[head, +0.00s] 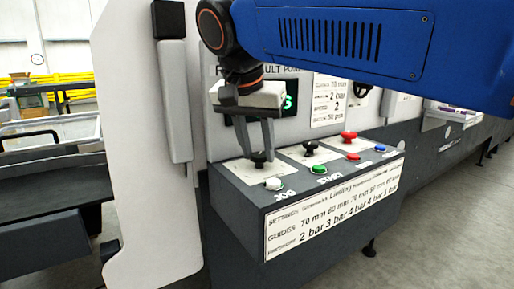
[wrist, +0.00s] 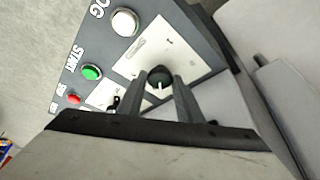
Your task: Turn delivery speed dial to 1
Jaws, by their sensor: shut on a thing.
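A black dial knob (wrist: 158,80) with a pale pointer line sits on a light plate (wrist: 140,57) at the corner of the control panel. In the head view the same knob (head: 258,163) is at the panel's left end. My gripper (head: 259,152) reaches down from above and its fingers are shut on this knob; the gripper also shows in the wrist view (wrist: 170,84). The plate's scale marks are too small to read, so I cannot tell which number the pointer marks. A second black knob (head: 310,147) is to the right, on its own plate.
Close to the gripper on the panel are a white JOG button (head: 273,184), a green START button (head: 319,169), a red button (head: 353,157), a blue button (head: 379,149) and a red knob (head: 348,136). A green display (head: 289,102) and a grey upright handle (head: 175,100) are behind.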

